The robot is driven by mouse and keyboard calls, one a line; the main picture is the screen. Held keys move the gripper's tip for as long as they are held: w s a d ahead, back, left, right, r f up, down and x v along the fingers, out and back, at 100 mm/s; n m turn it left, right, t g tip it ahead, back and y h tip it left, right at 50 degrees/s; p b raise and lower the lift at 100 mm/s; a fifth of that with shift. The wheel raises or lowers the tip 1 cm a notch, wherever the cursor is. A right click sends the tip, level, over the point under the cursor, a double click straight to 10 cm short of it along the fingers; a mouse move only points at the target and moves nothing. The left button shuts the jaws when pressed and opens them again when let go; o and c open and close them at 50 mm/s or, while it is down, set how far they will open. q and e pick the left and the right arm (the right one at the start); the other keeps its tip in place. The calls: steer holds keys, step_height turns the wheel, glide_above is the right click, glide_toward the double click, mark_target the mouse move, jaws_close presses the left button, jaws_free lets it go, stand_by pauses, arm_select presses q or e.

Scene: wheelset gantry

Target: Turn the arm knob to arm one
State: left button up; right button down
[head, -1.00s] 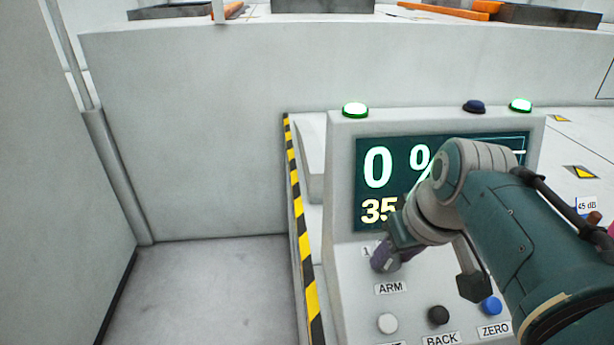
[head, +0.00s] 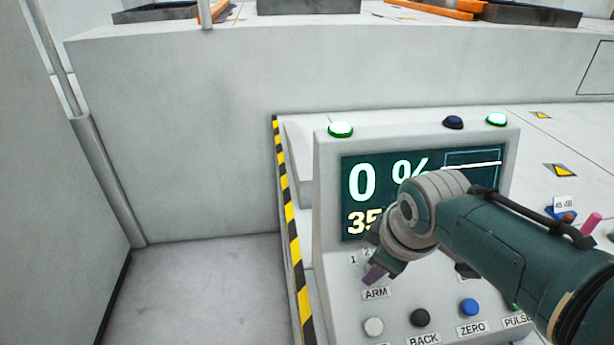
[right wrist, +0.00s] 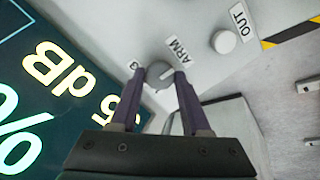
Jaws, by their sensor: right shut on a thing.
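The arm knob (right wrist: 157,72) is a small grey round knob with a light pointer mark, beside the ARM label, on the sloped front of the console. My right gripper (right wrist: 159,80) is shut on it, with one purple finger on each side. In the head view my right gripper (head: 373,275) hides the knob just above the ARM label (head: 376,293). The position marks 1 and 2 (head: 360,256) show left of the gripper there. A mark 3 shows in the right wrist view, partly behind a finger. My left gripper is not in view.
The console screen (head: 361,180) reads 0 % and a partly hidden 35. White (head: 373,327), black (head: 420,317) and blue (head: 470,307) buttons sit below the knob. Two green lamps and a dark blue button top the console. A yellow-black striped edge (head: 290,210) runs along its left.

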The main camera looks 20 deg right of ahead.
steer(key=shift+f+n, duration=0.1)
steer(key=shift+n, duration=0.4)
steer(key=shift+c, duration=1.8)
jaws_free()
steer(key=shift+r+p, duration=0.45)
steer(key=p+v, duration=0.4)
steer(key=v, duration=0.5)
steer(key=shift+s, duration=0.2)
